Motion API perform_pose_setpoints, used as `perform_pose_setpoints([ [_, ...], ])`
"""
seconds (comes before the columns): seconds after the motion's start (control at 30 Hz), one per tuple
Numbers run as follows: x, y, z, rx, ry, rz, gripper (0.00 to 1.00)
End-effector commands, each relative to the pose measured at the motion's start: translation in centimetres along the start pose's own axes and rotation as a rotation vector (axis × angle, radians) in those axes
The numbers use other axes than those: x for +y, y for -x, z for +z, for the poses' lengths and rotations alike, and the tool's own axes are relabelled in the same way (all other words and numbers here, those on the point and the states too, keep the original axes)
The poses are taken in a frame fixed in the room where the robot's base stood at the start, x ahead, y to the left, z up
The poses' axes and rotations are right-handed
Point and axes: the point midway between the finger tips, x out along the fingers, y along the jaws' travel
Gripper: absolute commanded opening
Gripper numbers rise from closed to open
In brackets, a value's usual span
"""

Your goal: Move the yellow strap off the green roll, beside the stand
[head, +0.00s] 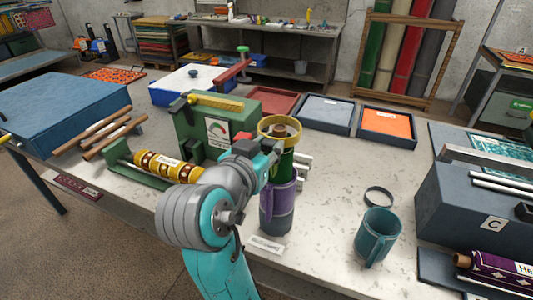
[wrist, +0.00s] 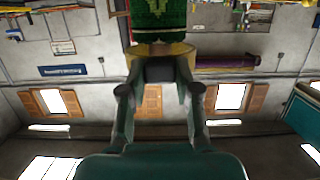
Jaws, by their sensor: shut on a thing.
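The green roll (head: 286,163) stands upright in the purple stand (head: 279,205), and its brown core shows at the top. The yellow strap (head: 265,125) is a wide ring at the roll's top end, with the core showing inside the ring. I cannot tell whether the strap is fully clear of the roll. My gripper (head: 275,150) is at the near side of the roll's top. In the wrist view, my gripper (wrist: 160,72) is shut on the near side of the yellow strap (wrist: 178,49), with the green roll (wrist: 158,18) beyond it.
A teal mug (head: 378,237) and a dark ring (head: 378,196) stand to the right on the worktable. A green box (head: 190,125) and a yellow-banded roll on a green rack (head: 165,168) are to the left. Trays (head: 325,113) lie behind.

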Motion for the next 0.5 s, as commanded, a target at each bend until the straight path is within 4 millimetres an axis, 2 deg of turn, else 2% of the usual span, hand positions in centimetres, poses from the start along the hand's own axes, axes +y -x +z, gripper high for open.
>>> perform_pose_setpoints([
  [0.5, 0.0, 0.8, -3.1, 0.002, -0.002, -0.001, 0.0],
])
